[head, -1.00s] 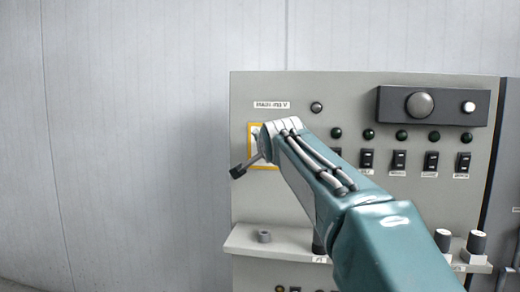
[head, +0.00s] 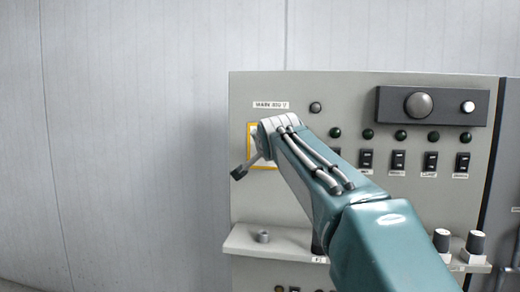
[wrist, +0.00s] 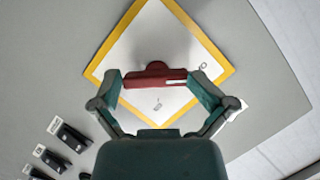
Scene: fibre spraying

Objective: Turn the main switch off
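The main switch has a red handle (wrist: 155,78) on a white plate with a yellow border (wrist: 222,62), seen turned like a diamond in the wrist view. My gripper (wrist: 155,88) is in front of the plate with its two fingers spread wide, one at each end of the red handle. The handle spans the gap between them; whether the fingers press on it is not clear. In the head view, the yellow border (head: 264,168) shows partly behind my wrist, which hides the handle. A dark part of my gripper (head: 238,173) sticks out at the left.
The grey panel (head: 260,205) carries a row of black rocker switches (head: 398,160) under green lamps, and a dark box with a round knob (head: 418,104). A ledge below holds a small grey ring (head: 263,236) and knobs (head: 441,240). Left of the panel is bare wall.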

